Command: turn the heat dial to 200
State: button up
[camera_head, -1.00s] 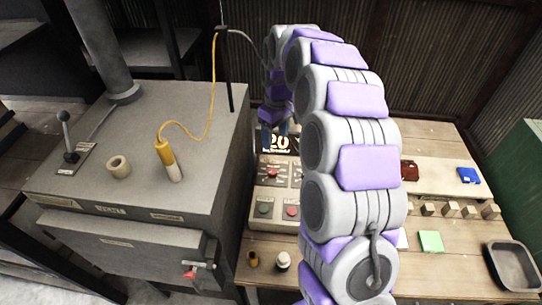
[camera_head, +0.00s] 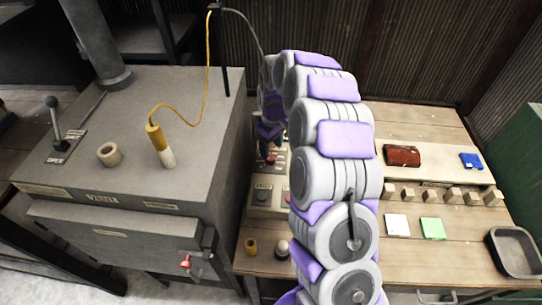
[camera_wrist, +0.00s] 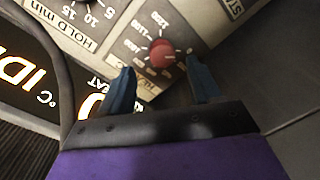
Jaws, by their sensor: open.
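The heat dial is a red knob (camera_wrist: 162,53) on a pale panel, ringed by temperature numbers up to 1200. In the wrist view it sits between the fingertips of my gripper (camera_wrist: 159,66), which is open with one blue finger on each side. I cannot tell whether either finger touches the knob. In the head view my gripper (camera_head: 265,151) is over the control panel (camera_head: 262,208), and the arm hides most of that panel. A dark display (camera_wrist: 32,75) with glowing text is partly visible at the left of the wrist view.
A second dial scale marked HOLD min (camera_wrist: 85,18) is beside the heat dial. A grey furnace (camera_head: 150,110) stands left of the panel, with a yellow-handled probe (camera_head: 158,140) on it. Blocks, coloured cards and a dark tray (camera_head: 513,252) occupy the bench at right.

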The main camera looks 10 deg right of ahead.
aim_at(270, 157)
jog(key=shift+s+a+f+b, duration=0.1)
jog(key=shift+a+f+b, duration=0.05)
jog(key=shift+f, duration=0.95)
jog(key=shift+a+f+b, duration=0.15)
jog(key=shift+f, duration=0.9)
jog(key=c, duration=1)
